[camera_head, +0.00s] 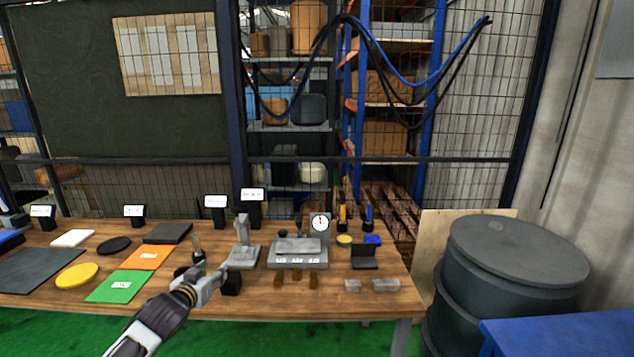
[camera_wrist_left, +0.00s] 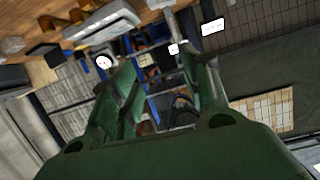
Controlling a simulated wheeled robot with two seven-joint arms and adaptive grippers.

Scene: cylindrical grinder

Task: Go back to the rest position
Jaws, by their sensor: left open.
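My left arm comes in from the lower left in the head view. Its gripper (camera_head: 212,279) is over the front part of the wooden workbench (camera_head: 330,302), by the green mat. In the left wrist view the two green fingers of this gripper (camera_wrist_left: 158,85) stand apart with nothing between them. That view is strongly tilted and looks past the bench items toward the mesh fence. My right gripper is in neither view.
The bench holds a green mat (camera_head: 117,286), an orange mat (camera_head: 145,256), a yellow disc (camera_head: 77,275), a grey stand (camera_head: 243,250) and a grey block fixture with a dial gauge (camera_head: 320,224). A dark drum (camera_head: 505,290) stands right of the bench, near a blue surface (camera_head: 565,337).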

